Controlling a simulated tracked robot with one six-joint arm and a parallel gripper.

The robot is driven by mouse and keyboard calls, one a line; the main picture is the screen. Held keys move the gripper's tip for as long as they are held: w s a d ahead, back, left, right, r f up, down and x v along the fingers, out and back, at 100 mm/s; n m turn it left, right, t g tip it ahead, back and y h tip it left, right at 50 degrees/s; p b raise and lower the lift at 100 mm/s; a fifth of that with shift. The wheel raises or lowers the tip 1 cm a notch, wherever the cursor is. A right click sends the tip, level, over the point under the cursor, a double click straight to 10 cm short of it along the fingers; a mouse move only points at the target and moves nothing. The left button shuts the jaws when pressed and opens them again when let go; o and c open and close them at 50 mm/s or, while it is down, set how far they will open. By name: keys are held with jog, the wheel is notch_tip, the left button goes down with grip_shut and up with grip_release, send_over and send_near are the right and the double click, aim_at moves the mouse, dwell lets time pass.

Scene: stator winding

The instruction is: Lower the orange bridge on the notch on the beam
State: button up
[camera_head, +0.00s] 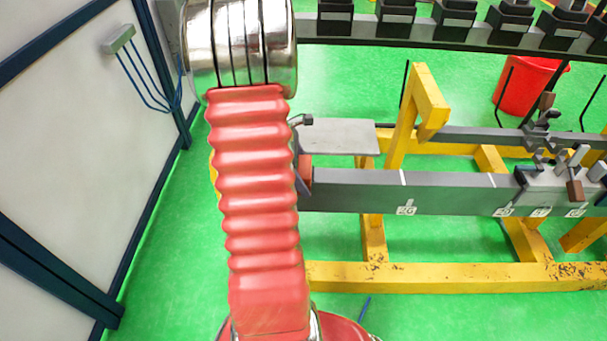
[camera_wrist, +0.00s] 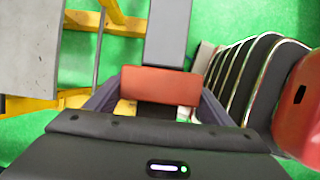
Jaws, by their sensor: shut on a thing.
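The orange bridge (camera_wrist: 160,84) is a red-orange block held between the dark fingers of my gripper (camera_wrist: 158,100) in the wrist view. A small part of the bridge (camera_head: 306,174) shows beside my red arm sleeve in the head view. The long grey beam (camera_head: 445,190) runs rightward from there, with white marks and number labels on its front face. In the wrist view the beam (camera_wrist: 168,30) runs up from behind the bridge. The bridge is at the beam's left end; I cannot tell whether they touch. I cannot make out the notch. My sleeve hides most of the gripper in the head view.
A grey plate (camera_head: 340,137) lies behind the beam's left end. A yellow frame (camera_head: 430,277) stands below, with a yellow upright (camera_head: 418,105) behind the beam. A metal clamp assembly (camera_head: 565,180) sits on the beam at right. A red bucket (camera_head: 528,86) stands behind.

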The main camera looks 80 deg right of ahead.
aim_at(304, 166)
jog(key=o, duration=1.3)
jog(key=shift+o, duration=0.3)
jog(key=shift+r, duration=4.55)
